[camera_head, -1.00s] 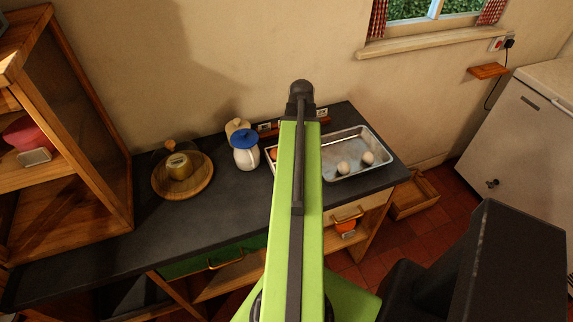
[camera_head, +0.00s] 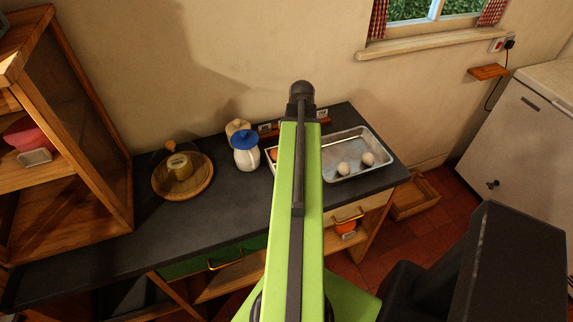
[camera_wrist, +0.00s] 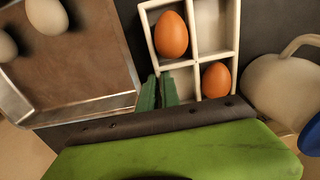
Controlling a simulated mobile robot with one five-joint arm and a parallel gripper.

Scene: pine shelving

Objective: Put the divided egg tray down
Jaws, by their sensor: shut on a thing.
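The divided egg tray (camera_wrist: 192,40) is a white tray with square compartments, in the wrist view. A brown egg (camera_wrist: 171,36) lies in its upper left compartment and another brown egg (camera_wrist: 216,79) in the lower right one. The upper right compartment is empty. My gripper (camera_wrist: 159,92), with green fingers, is shut on the tray's wall at the lower left compartment. In the head view my green arm hides most of the tray; only its left edge (camera_head: 269,165) shows. I cannot tell whether the tray touches the counter.
A metal tray (camera_head: 375,139) with two pale eggs stands close beside it on the dark counter (camera_head: 120,235). A round wooden board (camera_head: 200,185) lies further left. The counter's front is clear.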

